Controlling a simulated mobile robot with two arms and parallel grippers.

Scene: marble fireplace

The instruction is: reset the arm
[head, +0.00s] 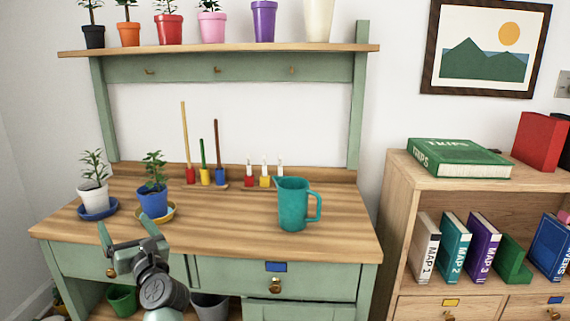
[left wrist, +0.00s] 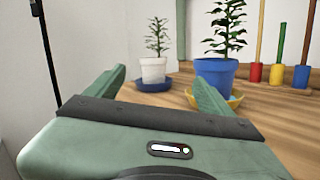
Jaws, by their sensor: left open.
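My left gripper (head: 127,236) is open and empty, just in front of the potting bench's front left edge in the head view. Its two green fingers also show in the left wrist view (left wrist: 160,92), spread apart, with the plants beyond them. A white pot with a plant (head: 94,194) stands on a blue saucer on the bench, beyond the gripper. A blue pot with a plant (head: 153,199) stands on a yellow saucer to its right. My right gripper is not in view.
A teal jug (head: 294,205) stands at the right of the wooden bench top (head: 225,228). Several tools stand upright in coloured holders (head: 205,176) at the back. A shelf (head: 220,49) with pots is above. A bookcase (head: 400,200) stands at right. The bench's front middle is clear.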

